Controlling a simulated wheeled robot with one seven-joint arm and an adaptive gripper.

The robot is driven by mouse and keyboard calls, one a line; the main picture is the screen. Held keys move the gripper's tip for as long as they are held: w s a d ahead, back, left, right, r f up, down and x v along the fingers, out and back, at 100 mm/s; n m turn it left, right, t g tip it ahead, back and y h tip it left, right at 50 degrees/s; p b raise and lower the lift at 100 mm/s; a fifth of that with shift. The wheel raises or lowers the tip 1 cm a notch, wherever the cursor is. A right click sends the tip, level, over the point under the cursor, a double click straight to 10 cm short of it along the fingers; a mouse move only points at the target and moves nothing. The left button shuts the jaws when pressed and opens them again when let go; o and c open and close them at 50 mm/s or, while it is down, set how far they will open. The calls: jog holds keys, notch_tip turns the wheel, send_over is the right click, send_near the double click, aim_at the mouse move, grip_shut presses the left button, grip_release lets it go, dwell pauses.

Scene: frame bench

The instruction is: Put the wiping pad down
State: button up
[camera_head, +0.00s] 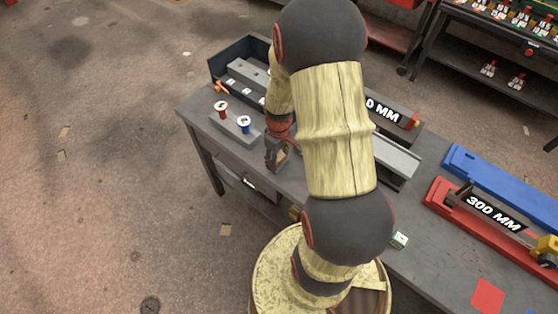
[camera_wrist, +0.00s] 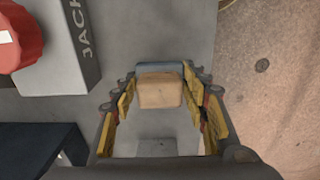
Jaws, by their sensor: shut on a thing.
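My gripper (camera_head: 277,152) is low over the grey bench (camera_head: 400,268) at its near edge. In the wrist view my gripper (camera_wrist: 163,86) has its yellow-lined fingers on both sides of the wiping pad, a tan block (camera_wrist: 160,92) with a blue-grey strip along its far side. The fingers are shut on the pad. In the head view the pad is mostly hidden by the gripper. I cannot tell whether its underside touches the bench.
Red and blue fixtures (camera_head: 480,222) (camera_head: 515,187) lie right. Bare bench shows around the pad in the wrist view.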

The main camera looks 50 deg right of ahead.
aim_at(279, 156)
jog(key=o, duration=1.1)
jog(key=shift+s+a+f, duration=0.1)
jog(key=shift+s+f, duration=0.1)
jog(key=shift+f, duration=0.25)
jog(key=o, duration=0.5)
jog(key=shift+f, duration=0.1)
jog(key=shift+c, duration=0.2)
jog(key=shift+w, duration=0.1)
notch_tip(279, 156, up, 13)
jog(key=p, duration=0.3)
jog(key=shift+w, duration=0.15)
jog(key=s+a+r+t, duration=0.2)
jog(key=a+r+t, duration=0.2)
jog(key=a+r, duration=1.45)
jog(key=s+a+r+m+t, duration=0.1)
jog(key=s+a+r, duration=0.3)
jog(key=s+r, duration=0.1)
jog(key=shift+s+r+t, duration=0.3)
jog(key=shift+s+r, duration=0.05)
jog(key=shift+r, duration=0.2)
